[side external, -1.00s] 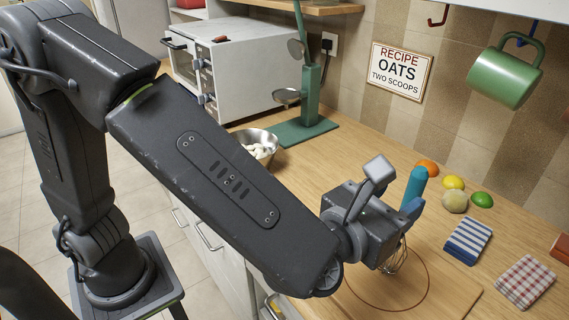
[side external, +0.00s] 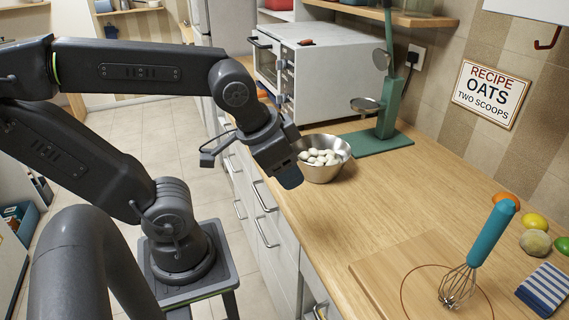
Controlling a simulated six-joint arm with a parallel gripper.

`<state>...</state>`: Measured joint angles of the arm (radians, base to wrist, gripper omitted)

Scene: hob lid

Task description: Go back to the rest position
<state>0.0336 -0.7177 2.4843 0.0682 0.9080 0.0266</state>
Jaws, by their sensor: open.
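My gripper (side external: 289,176) is at the front edge of the counter, just left of the metal bowl in the picture. The gap between the fingers is hard to see from this side. My arm is folded back, with its upper link nearly level. A whisk (side external: 490,236) with a blue handle stands tilted, wire end down, inside a dark red circle on a wooden board (side external: 385,268), well apart from my gripper.
A metal bowl (side external: 334,172) of white egg-like things is close beside my gripper. Behind are a white oven (side external: 335,85) and a green stand (side external: 388,118) with a scale-like pan. Fruit (side external: 535,221) and a striped cloth (side external: 545,287) are at right. The middle counter is clear.

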